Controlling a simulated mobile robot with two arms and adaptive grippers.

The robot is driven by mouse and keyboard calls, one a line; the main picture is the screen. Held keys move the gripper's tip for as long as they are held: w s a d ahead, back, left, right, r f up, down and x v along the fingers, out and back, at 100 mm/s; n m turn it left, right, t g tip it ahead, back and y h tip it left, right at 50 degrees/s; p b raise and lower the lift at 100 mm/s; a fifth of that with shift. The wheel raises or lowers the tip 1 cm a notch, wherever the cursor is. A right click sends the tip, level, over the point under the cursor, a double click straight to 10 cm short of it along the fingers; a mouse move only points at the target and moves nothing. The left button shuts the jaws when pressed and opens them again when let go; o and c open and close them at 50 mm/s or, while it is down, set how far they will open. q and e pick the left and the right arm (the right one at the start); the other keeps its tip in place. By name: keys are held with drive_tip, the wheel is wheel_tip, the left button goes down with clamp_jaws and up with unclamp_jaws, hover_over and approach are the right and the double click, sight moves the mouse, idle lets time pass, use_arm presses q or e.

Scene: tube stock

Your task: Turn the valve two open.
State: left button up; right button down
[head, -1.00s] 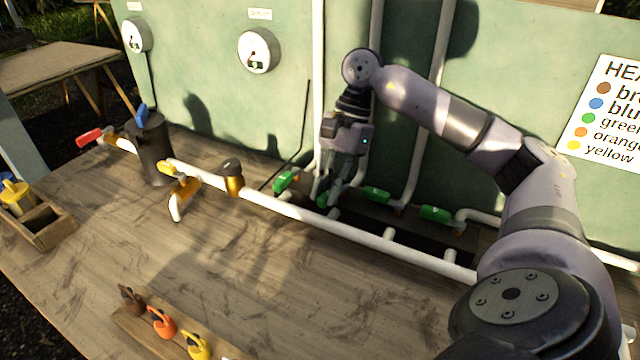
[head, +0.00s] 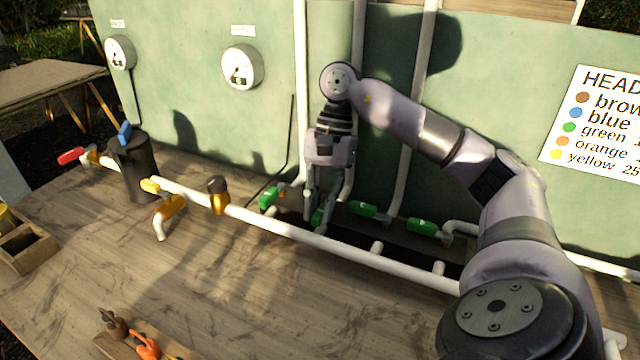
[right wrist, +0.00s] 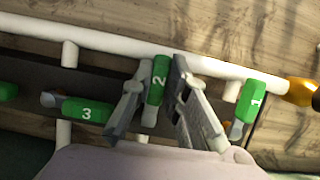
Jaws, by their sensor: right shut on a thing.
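Valve two has a green handle marked 2 (right wrist: 158,80), seen in the right wrist view between my right gripper's fingers (right wrist: 155,92). In the head view, its green handle (head: 317,217) shows low between the fingers of my right gripper (head: 318,206). The gripper points down and is shut on this handle. The handle stands crosswise to the long white pipe (head: 300,238). The handle's far end is partly hidden by the gripper. My left gripper is not in view.
Green handle 1 (right wrist: 246,102) is also crosswise to the pipe. Green handle 3 (right wrist: 87,110) lies along it, as does the rightmost green handle (head: 422,228). Two gauges (head: 242,67) hang on the green panel. The bench front (head: 270,300) is mostly clear.

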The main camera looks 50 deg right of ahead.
drive_tip(key=c, duration=1.6)
unclamp_jaws()
drive_tip(key=shift+o, duration=0.2)
drive_tip(key=v, duration=1.2)
drive_tip(key=shift+s+f, duration=0.1)
